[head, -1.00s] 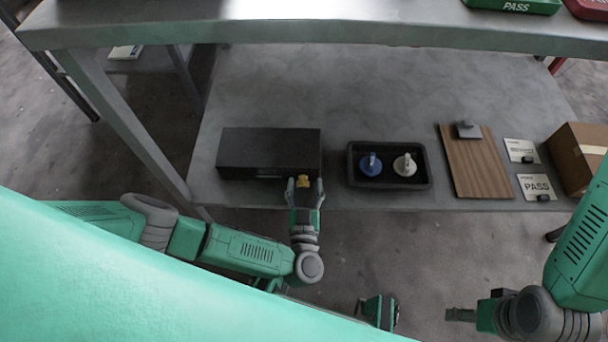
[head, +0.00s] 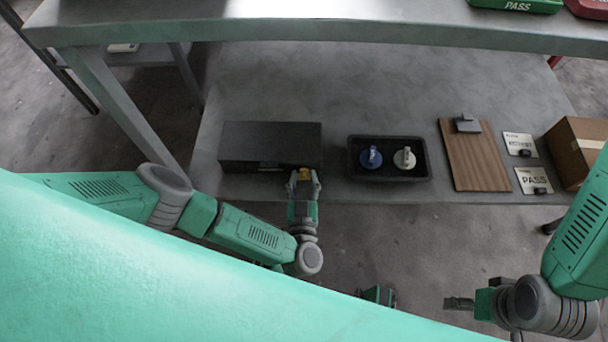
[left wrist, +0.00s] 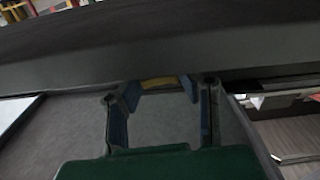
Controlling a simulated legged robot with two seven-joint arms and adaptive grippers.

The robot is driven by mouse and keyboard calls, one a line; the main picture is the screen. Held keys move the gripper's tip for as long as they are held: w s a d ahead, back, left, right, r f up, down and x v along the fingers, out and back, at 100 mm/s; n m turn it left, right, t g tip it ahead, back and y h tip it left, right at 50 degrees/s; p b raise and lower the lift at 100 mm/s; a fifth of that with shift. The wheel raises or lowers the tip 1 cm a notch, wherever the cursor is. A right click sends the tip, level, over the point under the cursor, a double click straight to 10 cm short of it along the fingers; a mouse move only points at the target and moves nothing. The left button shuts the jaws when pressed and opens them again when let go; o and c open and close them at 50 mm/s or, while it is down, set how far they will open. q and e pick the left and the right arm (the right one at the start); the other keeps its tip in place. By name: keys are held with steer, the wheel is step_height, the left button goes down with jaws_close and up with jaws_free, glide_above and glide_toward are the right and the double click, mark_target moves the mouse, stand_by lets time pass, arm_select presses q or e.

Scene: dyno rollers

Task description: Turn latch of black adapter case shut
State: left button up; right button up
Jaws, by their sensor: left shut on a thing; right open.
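The black adapter case (head: 268,142) lies closed on the lower shelf, left of the black tray; its dark side also fills the upper part of the left wrist view (left wrist: 150,50). A yellow latch (head: 305,174) is on its front face near the right end, and it shows between the fingers in the left wrist view (left wrist: 160,83). My left gripper (head: 304,182) is at the case's front, its fingers around the latch and shut on it. Fingertip contact is partly hidden. My right gripper (head: 462,303) is low at the right, away from the shelf, open and empty.
A black tray (head: 430,178) with a blue and a white knobbed piece stands right of the case. A clipboard (head: 474,160), small cards (head: 533,181) and a cardboard box (head: 578,150) lie further right. The upper table edge (head: 300,32) overhangs behind. The shelf behind the case is clear.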

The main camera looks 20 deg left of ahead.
mark_target(303, 179)
arm_select(q)
steer(key=shift+n+p, duration=0.3)
steer(key=shift+n, duration=0.6)
steer(key=shift+s+a+n+b, duration=0.15)
steer(key=shift+n+b, duration=0.15)
steer(key=shift+n, duration=1.7)
steer(key=shift+f, duration=0.1)
steer(key=o, duration=1.1)
steer(key=shift+o, duration=0.2)
steer(key=shift+r, duration=0.45)
step_height(303, 179, up, 9)
steer(key=shift+r, duration=0.1)
